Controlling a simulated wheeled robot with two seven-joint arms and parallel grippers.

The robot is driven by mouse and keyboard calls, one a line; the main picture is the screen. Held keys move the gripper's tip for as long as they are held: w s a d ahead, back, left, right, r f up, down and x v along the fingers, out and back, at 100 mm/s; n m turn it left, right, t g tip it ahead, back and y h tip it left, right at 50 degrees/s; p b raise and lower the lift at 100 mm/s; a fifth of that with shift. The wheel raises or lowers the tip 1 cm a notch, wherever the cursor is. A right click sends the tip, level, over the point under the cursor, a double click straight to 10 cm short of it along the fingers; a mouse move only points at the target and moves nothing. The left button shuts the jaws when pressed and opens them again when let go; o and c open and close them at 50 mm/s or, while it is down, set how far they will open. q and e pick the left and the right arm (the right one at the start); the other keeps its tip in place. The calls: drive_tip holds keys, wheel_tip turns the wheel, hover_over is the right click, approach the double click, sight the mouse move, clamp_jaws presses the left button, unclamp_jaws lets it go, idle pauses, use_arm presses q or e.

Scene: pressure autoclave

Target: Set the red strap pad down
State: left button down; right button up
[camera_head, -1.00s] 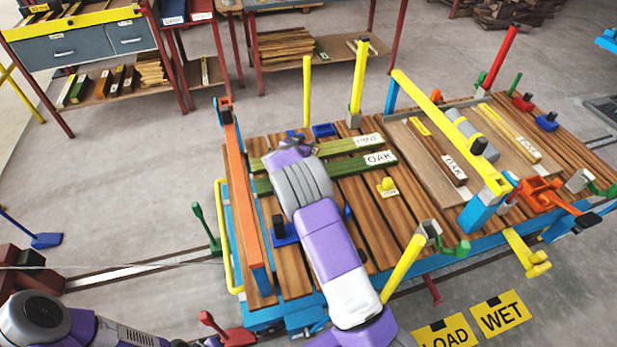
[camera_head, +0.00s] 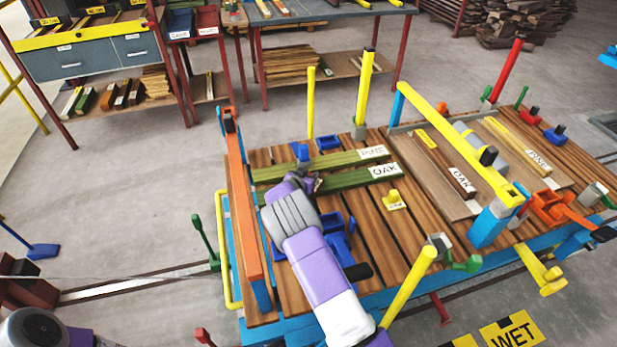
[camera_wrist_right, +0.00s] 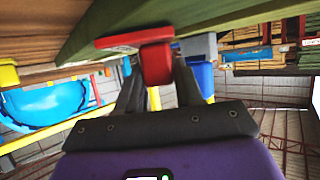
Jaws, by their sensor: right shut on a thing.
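The red strap pad (camera_wrist_right: 156,64) shows in the right wrist view, a block with a flat red plate, held between the fingers of my right gripper (camera_wrist_right: 158,82). Its plate is close against the green beam (camera_wrist_right: 220,22); I cannot tell whether they touch. In the head view my right gripper (camera_head: 305,182) is at the left part of the green OAK beam (camera_head: 345,179), and my wrist mostly hides the pad. The green PINE beam (camera_head: 335,161) lies just behind. My left gripper is out of view; only part of that arm shows at lower left.
Blue pads (camera_head: 328,140) stand behind the beams, and blue pieces (camera_head: 338,240) lie beside my right forearm. A yellow pad (camera_head: 394,201) sits on the slatted deck (camera_head: 405,235). An orange rail (camera_head: 243,205) runs along the left, a yellow bar (camera_head: 455,135) at right.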

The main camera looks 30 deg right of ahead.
drive_tip(key=o, duration=0.6)
drive_tip(key=shift+f, duration=0.15)
drive_tip(key=o, duration=0.4)
drive_tip(key=shift+o, duration=0.2)
drive_tip(key=shift+r, duration=0.25)
drive_tip(key=p+v, duration=0.2)
drive_tip(key=v, duration=0.5)
drive_tip(key=shift+a, duration=0.15)
